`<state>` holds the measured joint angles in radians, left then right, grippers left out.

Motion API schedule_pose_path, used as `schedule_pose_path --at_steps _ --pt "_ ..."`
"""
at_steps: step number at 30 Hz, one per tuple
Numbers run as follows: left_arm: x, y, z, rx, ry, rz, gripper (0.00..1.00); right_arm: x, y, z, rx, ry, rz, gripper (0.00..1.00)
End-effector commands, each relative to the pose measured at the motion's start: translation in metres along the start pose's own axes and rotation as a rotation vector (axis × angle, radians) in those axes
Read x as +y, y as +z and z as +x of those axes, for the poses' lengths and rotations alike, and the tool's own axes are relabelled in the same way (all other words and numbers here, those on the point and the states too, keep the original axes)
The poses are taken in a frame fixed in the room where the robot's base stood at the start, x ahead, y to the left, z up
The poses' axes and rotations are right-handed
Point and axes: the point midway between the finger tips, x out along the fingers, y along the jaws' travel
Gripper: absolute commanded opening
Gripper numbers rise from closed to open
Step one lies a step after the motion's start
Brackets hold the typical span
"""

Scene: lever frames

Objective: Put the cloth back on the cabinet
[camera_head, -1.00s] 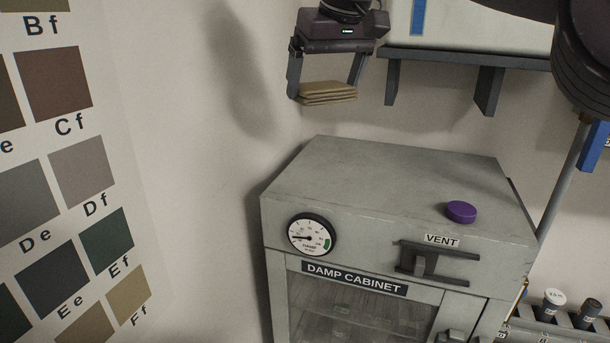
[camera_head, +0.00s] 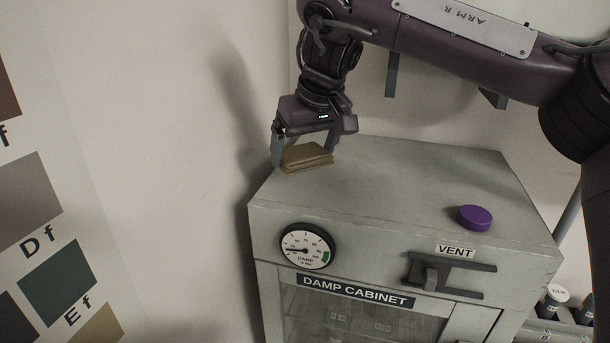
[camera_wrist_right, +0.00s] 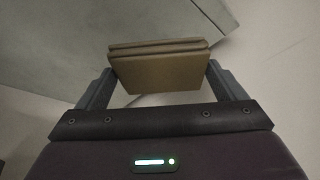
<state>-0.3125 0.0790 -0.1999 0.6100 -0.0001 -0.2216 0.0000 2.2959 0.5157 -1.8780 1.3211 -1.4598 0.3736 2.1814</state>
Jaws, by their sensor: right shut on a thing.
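The folded tan cloth (camera_head: 308,158) is between the fingers of my right gripper (camera_head: 304,152), at the back left of the cabinet top. The gripper is shut on it from above. The cloth also shows in the right wrist view (camera_wrist_right: 160,70), spanning the gap between both fingers. The grey damp cabinet (camera_head: 390,200) stands below, with a flat top. The cloth is very close to that top; I cannot tell whether it touches. My left gripper is not in view.
A purple round lid (camera_head: 475,217) lies on the cabinet top at the right. The front has a dial gauge (camera_head: 307,246) and a vent slider (camera_head: 440,274). The middle of the top is clear. A wall with colour swatches (camera_head: 58,268) is at the left.

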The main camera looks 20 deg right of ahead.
Motion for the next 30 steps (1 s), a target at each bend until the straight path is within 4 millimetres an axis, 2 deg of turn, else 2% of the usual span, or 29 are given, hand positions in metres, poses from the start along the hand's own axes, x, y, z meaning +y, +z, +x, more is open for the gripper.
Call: schedule_pose_path --at_steps 1,3,6,9,12,17,26,27,28,30 --pt "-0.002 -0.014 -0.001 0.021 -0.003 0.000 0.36 0.000 0.003 0.007 -0.002 -0.003 -0.001 0.69" --pt "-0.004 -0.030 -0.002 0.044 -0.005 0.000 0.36 0.000 0.006 0.014 -0.001 -0.002 -0.001 0.69" --pt "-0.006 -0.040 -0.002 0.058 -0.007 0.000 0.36 0.000 0.008 0.020 0.001 -0.001 -0.001 0.69" --pt "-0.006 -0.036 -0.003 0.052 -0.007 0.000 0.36 0.000 0.013 0.032 -0.002 -0.002 0.000 0.69" --pt "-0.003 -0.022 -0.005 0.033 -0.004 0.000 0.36 0.000 0.019 0.045 -0.003 -0.002 -0.001 0.69" --pt "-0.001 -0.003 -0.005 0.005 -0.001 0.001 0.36 0.000 0.022 0.053 0.001 0.000 -0.001 0.69" --pt "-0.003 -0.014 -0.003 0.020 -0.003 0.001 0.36 0.000 0.023 0.056 0.000 0.000 -0.001 0.69" --pt "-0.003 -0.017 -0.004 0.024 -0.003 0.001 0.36 0.000 0.022 0.055 0.000 0.000 -0.001 0.95" --pt "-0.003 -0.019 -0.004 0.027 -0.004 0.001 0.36 0.000 0.022 0.055 0.000 0.001 -0.001 0.99" --pt "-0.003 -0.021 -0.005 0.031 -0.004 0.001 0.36 0.000 0.022 0.055 0.000 0.001 -0.001 1.00"
